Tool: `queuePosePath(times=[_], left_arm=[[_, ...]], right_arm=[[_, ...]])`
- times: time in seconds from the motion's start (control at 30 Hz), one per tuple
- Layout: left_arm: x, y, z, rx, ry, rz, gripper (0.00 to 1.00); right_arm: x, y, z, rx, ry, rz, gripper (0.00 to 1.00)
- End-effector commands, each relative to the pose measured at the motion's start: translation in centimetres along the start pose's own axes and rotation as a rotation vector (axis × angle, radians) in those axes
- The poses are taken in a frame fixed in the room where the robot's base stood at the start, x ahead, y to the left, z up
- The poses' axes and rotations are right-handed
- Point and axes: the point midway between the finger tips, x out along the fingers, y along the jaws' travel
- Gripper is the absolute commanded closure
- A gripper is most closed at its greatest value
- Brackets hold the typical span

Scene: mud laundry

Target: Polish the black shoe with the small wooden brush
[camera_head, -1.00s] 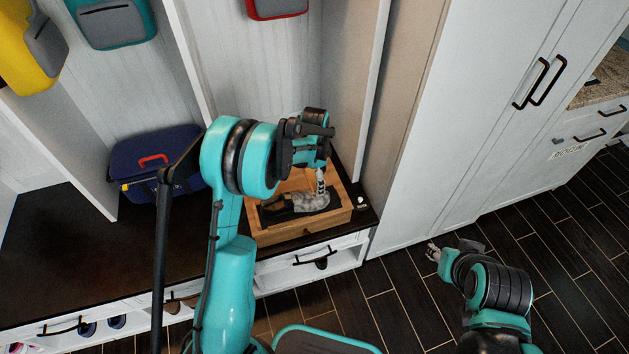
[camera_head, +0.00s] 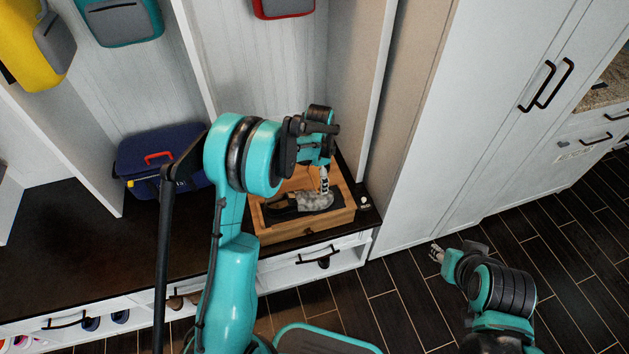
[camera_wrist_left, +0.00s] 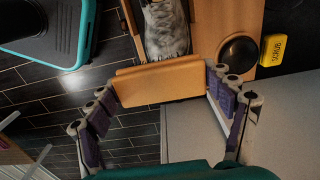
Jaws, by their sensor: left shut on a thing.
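The black shoe (camera_head: 286,202) lies in a shallow wooden tray (camera_head: 307,230) on the dark bench. Its toe half is covered with a mottled grey-white layer, which also shows in the left wrist view (camera_wrist_left: 166,30). My left gripper (camera_head: 324,181) is over the tray at the shoe's toe end. In the left wrist view its fingers (camera_wrist_left: 168,97) are shut on the small wooden brush (camera_wrist_left: 160,82), a light brown block. Whether the brush touches the shoe cannot be told. My right gripper (camera_head: 437,253) hangs over the floor, away from the bench; its opening is too small to judge.
A yellow box marked SCRUB (camera_wrist_left: 273,50) lies beside the tray. A round black thing (camera_wrist_left: 238,56) sits at the tray's side. A navy bag (camera_head: 150,160) stands on the bench's left. Tall white cabinets (camera_head: 470,120) rise at right. The bench's left part is clear.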

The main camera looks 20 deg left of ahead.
Motion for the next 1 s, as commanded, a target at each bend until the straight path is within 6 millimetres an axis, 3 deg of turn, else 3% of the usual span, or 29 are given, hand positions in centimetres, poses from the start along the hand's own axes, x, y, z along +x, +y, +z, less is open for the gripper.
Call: queuePosePath(times=[0.37,0.53,1.0], left_arm=[[4.8,0.0,0.5,-0.001,0.001,0.003,0.46],[6.3,0.0,0.8,0.000,0.001,0.004,0.46],[7.1,0.0,0.9,0.000,0.001,0.006,0.46]], right_arm=[[3.0,0.0,2.1,0.000,0.000,0.000,0.63],[3.4,0.0,2.4,0.000,0.000,0.000,0.63],[3.5,0.0,2.5,0.000,0.000,0.000,0.63]])
